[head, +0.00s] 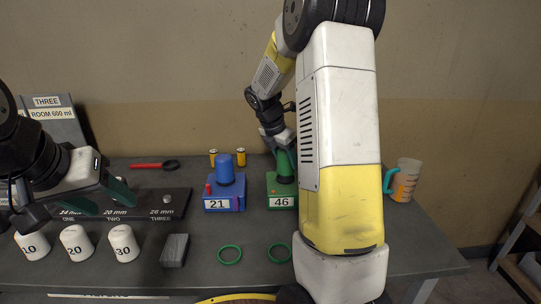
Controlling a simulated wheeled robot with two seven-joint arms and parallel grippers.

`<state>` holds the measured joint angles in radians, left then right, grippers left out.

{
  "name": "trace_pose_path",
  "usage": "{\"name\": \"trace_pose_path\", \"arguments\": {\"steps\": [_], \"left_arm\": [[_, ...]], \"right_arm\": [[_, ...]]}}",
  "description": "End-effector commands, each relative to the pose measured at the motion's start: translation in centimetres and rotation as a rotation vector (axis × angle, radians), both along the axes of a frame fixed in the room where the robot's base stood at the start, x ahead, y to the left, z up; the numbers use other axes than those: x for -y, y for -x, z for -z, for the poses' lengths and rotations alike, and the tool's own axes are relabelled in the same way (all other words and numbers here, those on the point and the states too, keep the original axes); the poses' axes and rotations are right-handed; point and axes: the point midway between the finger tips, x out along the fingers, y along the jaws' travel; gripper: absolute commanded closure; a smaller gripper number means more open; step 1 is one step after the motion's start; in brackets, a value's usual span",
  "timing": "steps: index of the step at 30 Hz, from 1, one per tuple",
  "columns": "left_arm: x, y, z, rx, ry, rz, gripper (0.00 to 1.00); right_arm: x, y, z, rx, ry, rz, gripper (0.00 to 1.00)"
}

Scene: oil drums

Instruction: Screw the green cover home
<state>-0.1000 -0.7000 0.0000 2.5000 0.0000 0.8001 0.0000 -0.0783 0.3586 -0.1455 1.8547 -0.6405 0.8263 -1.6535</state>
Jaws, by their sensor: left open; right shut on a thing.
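The green base (281,197) marked 46 stands on the table, partly behind my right arm. The green cover (287,176) sits upright on top of it. My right gripper (286,160) points down from above and is shut on the cover; its fingers and the cover are both green, so their boundary is hard to see. Whether the cover is fully seated cannot be told. My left gripper (108,199) is open and empty at the left, over the dark board.
A blue base (219,201) marked 21 with a blue cover (226,170) stands just left of the green one. Two green rings (230,262) lie in front. A grey block (174,250) and white weights (124,244) stand left. A jug (405,181) stands right.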

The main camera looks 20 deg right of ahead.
Motion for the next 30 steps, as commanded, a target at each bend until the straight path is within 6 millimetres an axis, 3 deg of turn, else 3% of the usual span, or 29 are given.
{"name": "trace_pose_path", "arguments": {"steps": [13, 30], "left_arm": [[0.0, 0.0, 0.0, 0.000, 0.000, 0.000, 0.45], [0.0, 0.0, 0.0, 0.000, 0.000, 0.000, 0.45]], "right_arm": [[0.0, 0.0, 1.3, -0.001, 0.001, -0.001, 0.91], [0.0, 0.0, 1.5, 0.000, 0.000, 0.000, 0.91]]}}
